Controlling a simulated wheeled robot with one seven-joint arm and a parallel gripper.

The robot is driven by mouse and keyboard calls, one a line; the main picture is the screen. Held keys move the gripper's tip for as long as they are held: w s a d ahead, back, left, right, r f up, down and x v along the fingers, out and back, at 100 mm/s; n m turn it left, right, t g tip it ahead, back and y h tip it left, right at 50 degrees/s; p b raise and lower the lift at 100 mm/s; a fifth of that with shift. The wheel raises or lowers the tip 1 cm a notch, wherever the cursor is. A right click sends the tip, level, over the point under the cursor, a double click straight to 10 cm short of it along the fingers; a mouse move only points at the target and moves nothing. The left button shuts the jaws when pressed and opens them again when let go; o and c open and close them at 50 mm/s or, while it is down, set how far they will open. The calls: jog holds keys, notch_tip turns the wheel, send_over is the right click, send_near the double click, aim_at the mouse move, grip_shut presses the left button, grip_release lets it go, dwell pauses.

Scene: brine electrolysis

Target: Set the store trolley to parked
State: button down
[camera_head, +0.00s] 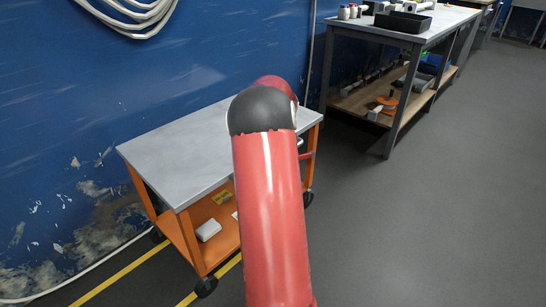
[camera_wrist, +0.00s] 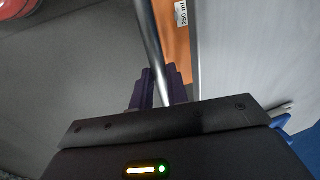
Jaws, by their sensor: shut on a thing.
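The store trolley (camera_head: 185,145) has a grey top, an orange frame and a lower orange shelf, and stands beside the blue wall. Its front wheel (camera_head: 206,286) is near a yellow floor line. In the wrist view its grey top (camera_wrist: 260,50) fills the right, with an orange frame strip (camera_wrist: 176,45) alongside. My gripper (camera_wrist: 160,88), with purple fingers, is shut on the trolley's round metal handle bar (camera_wrist: 152,35). In the head view my red arm hides the gripper and most of the handle end.
Yellow floor lines (camera_head: 115,277) run beside and under the trolley. A workbench (camera_head: 405,30) with a black tray (camera_head: 403,22) and small bottles stands beyond it at the right. Coiled hose (camera_head: 135,15) hangs on the wall. The grey floor (camera_head: 430,220) at the right is clear.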

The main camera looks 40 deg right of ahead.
jog(key=shift+d+r, duration=0.1)
jog(key=shift+d, duration=0.25)
jog(key=c, duration=1.6)
grip_release()
jog(key=shift+s+d, duration=0.1)
jog(key=shift+o, duration=1.2)
notch_tip(320, 180, up, 8)
jog(key=s, duration=0.1)
jog(key=shift+s+f, duration=0.2)
jog(key=shift+f, duration=0.05)
